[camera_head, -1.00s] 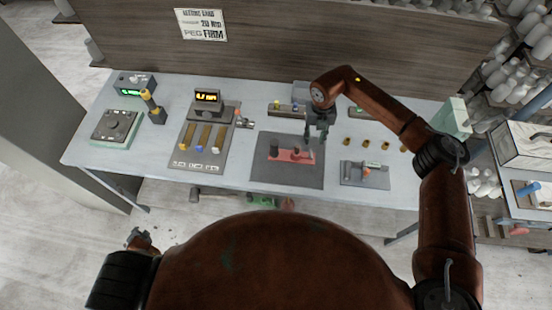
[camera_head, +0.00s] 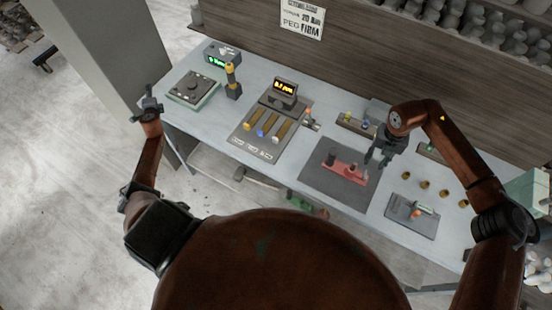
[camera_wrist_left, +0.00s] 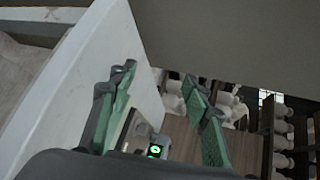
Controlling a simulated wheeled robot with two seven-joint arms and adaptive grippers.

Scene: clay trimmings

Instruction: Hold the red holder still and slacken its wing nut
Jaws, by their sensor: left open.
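The red holder (camera_head: 343,166) lies on a dark grey mat (camera_head: 322,178) on the bench, with a dark upright part on it. Its wing nut is too small to make out for sure. My right gripper (camera_head: 378,158) is just behind the holder's right end, pointing down, its fingers apart with nothing visible between them. I cannot tell if it touches the holder. My left gripper (camera_head: 148,106) is beyond the bench's left end, far from the holder. In the left wrist view it (camera_wrist_left: 160,105) is open and empty, its green pads wide apart.
A green-lit device (camera_head: 222,54), a dial box (camera_head: 194,88) and a yellow-topped post (camera_head: 232,80) stand at the bench's left. A board with an amber display (camera_head: 284,90) is left of the mat. A grey fixture (camera_head: 411,214) and several brass pieces (camera_head: 424,184) are right.

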